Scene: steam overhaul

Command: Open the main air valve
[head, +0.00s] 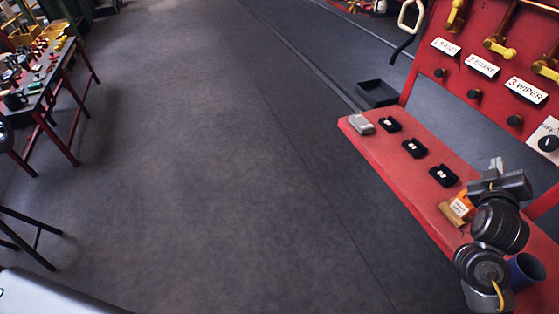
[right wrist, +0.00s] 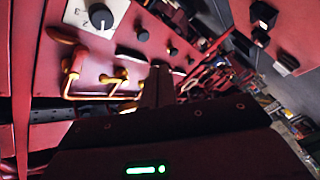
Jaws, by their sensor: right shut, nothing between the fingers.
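A red upright panel (head: 422,92) at the right of the head view carries yellow-handled valves over the labels 1 SAND, 2 BRAKE and 3 WIPER. The brake valve (head: 499,48) and the wiper valve (head: 546,68) show there. No label that I can read says main air, so I cannot tell which valve that is. My right gripper (head: 497,166) is shut and empty, above the red bench in front of the panel. In the right wrist view its fingers (right wrist: 157,82) point at the panel, near brass-coloured pipework (right wrist: 105,88). My left gripper is out of view.
The red bench (head: 392,165) holds a grey box (head: 361,124), small black holders (head: 415,147), an orange-and-wood block (head: 459,207) and a blue cup (head: 525,270). A black tray (head: 377,92) lies behind it. A cluttered table stands far left. The floor between is clear.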

